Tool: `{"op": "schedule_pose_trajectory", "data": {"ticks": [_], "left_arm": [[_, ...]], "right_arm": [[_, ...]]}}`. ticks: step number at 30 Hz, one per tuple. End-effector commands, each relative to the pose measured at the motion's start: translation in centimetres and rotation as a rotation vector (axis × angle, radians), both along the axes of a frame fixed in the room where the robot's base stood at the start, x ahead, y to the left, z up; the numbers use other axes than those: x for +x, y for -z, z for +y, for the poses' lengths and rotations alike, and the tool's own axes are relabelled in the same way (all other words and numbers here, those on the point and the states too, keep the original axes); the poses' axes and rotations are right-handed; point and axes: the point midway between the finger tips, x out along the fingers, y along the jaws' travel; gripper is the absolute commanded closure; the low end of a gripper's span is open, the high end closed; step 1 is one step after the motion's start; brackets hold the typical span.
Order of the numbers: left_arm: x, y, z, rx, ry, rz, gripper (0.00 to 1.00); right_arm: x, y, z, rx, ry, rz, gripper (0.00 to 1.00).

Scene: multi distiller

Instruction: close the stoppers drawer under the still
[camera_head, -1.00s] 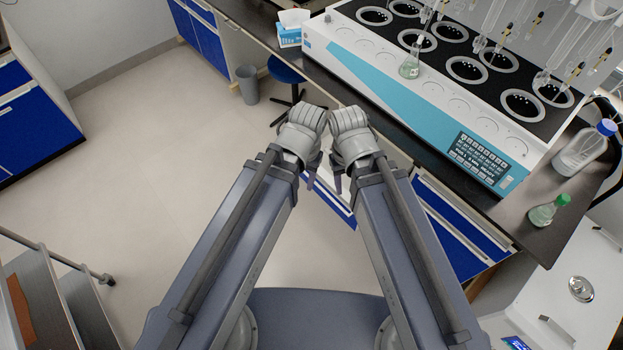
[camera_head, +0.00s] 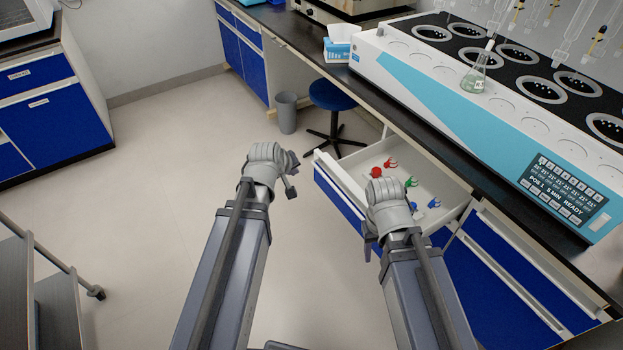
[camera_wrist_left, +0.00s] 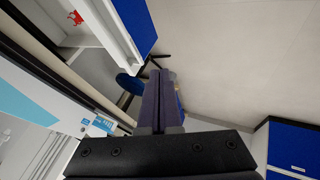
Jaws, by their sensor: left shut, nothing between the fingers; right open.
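The stoppers drawer (camera_head: 333,191) stands open under the bench that carries the still (camera_head: 470,110). It has a blue front and a white inside, with red, green and blue stoppers in it. In the left wrist view part of the drawer (camera_wrist_left: 133,22) shows at the upper left with a red stopper. My left gripper (camera_head: 292,178) is shut and empty, left of the drawer front and apart from it. In the wrist view its fingers (camera_wrist_left: 160,95) are together. My right gripper (camera_head: 369,245) is open, at the near side of the drawer; its arm hides part of the drawer.
A blue stool (camera_head: 333,95) and a grey bin (camera_head: 287,112) stand behind the drawer. A flask (camera_head: 474,80) stands on the still. Closed blue drawers (camera_head: 510,265) lie to the right. A cart (camera_head: 55,290) is at the lower left.

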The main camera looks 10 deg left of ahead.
Motion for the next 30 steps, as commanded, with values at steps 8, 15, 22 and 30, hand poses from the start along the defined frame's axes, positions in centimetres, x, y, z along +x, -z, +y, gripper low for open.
{"op": "schedule_pose_trajectory", "data": {"ticks": [8,15,22,30], "left_arm": [[0.7,1.0,0.0,-0.002,-0.004,-0.002,1.0],[3.1,4.4,-0.2,-0.001,-0.002,-0.002,1.0],[5.4,7.5,-0.5,-0.001,-0.001,-0.001,1.0],[8.0,7.9,-2.4,-0.001,0.0,-0.002,1.0]], "right_arm": [[0.0,1.0,0.0,0.0,0.0,0.0,0.5],[0.0,4.4,0.0,0.0,0.0,0.0,0.5],[0.0,7.6,0.0,0.0,0.0,0.0,0.5],[0.0,8.0,0.0,0.0,0.0,0.0,0.5]]}}
